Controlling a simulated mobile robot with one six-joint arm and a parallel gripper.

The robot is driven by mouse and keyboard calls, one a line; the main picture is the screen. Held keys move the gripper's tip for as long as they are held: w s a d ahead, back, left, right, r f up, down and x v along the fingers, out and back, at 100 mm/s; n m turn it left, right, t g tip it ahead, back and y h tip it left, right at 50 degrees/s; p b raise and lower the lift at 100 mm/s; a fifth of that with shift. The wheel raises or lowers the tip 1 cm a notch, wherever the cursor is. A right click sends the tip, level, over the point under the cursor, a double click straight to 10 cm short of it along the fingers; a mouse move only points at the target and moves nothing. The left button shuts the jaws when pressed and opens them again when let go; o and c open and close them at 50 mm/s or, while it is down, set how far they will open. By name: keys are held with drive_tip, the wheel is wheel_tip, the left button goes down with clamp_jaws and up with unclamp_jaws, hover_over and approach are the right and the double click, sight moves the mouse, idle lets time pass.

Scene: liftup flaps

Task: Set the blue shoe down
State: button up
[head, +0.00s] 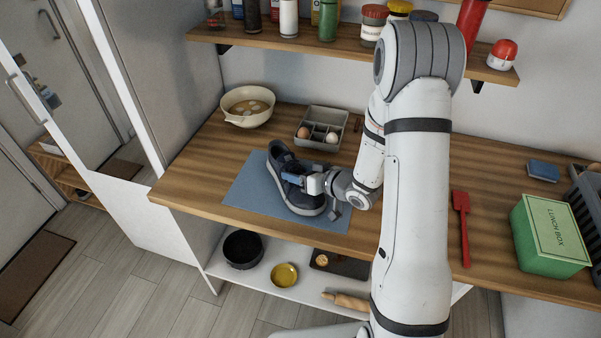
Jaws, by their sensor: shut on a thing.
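The blue shoe (282,160) is dark blue with a pale sole. It is over the blue-grey mat (246,189) on the wooden counter, its toe toward the front right. My gripper (300,184) is shut on the shoe, reaching in from the right at its middle. The gripper hides part of the shoe's upper. I cannot tell whether the sole touches the mat or is slightly above it.
A cream bowl (248,106) and a grey egg tray (322,127) stand behind the mat. A red spatula (462,226) and a green lunch box (549,236) are to the right. A shelf (345,39) with bottles and jars hangs above. The counter's front edge lies just before the mat.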

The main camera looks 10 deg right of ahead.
drive_tip(key=o, duration=1.2)
